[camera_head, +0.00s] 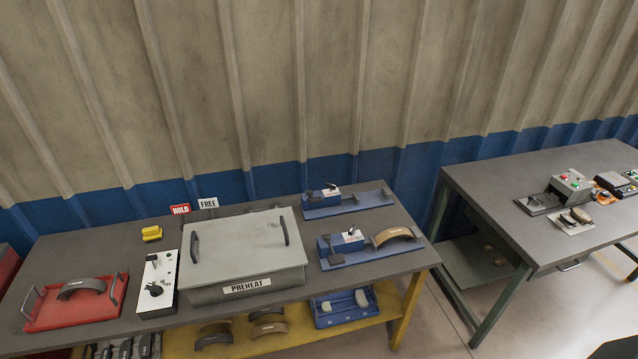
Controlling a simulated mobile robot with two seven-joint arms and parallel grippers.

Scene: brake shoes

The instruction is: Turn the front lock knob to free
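Two blue fixtures stand on the grey bench, right of the preheat box. The front fixture (355,255) carries a small black knob (351,232) on a white plate, and a tan curved brake shoe (397,236) sits at its right end. The rear fixture (348,206) has a similar knob (331,187) and no shoe. A white panel (159,275) at left also bears black knobs, one at its front (154,290). A red HOLD sign (180,209) and a white FREE sign (208,203) stand behind. Knob markings are too small to read.
The grey preheat box (243,262) is closed. A red tray (75,310) with a dark shoe and a yellow block (151,233) are at left. Shoes and a blue bin (345,319) sit on the shelf below. Another table (505,205) stands right, across a floor gap.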

